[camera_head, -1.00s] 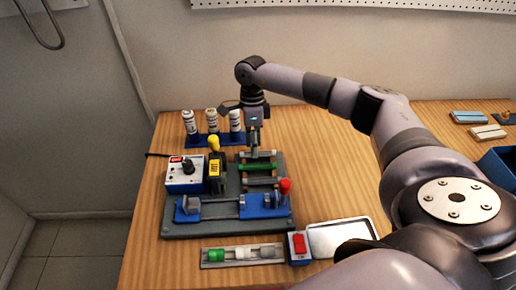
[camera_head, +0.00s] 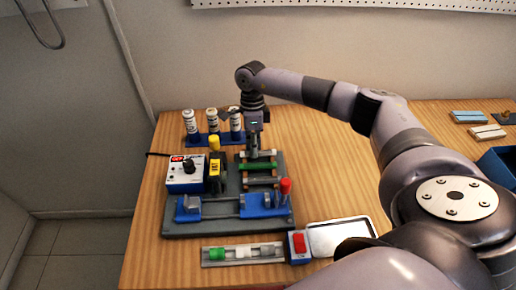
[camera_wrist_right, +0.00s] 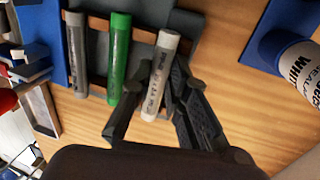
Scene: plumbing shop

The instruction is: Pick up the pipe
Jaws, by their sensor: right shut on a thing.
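Three pipes lie in a rack on the grey fixture board (camera_head: 225,222): a pale whitish pipe (camera_wrist_right: 160,75) with printed lettering, a green pipe (camera_wrist_right: 118,60) and a grey pipe (camera_wrist_right: 76,55). The green pipe also shows in the head view (camera_head: 257,166). My right gripper (camera_head: 254,152) points down at the back of the rack. In the right wrist view its fingers (camera_wrist_right: 160,85) are on both sides of the pale pipe, shut on it. The pipe appears still at the rack. My left gripper is not in view.
Labelled bottles (camera_head: 212,120) stand in a blue holder behind the board. A control box (camera_head: 186,175), a yellow-handled lever (camera_head: 215,165) and a red knob (camera_head: 285,186) are close by. A tray (camera_head: 340,237) and parts strip (camera_head: 243,255) lie in front.

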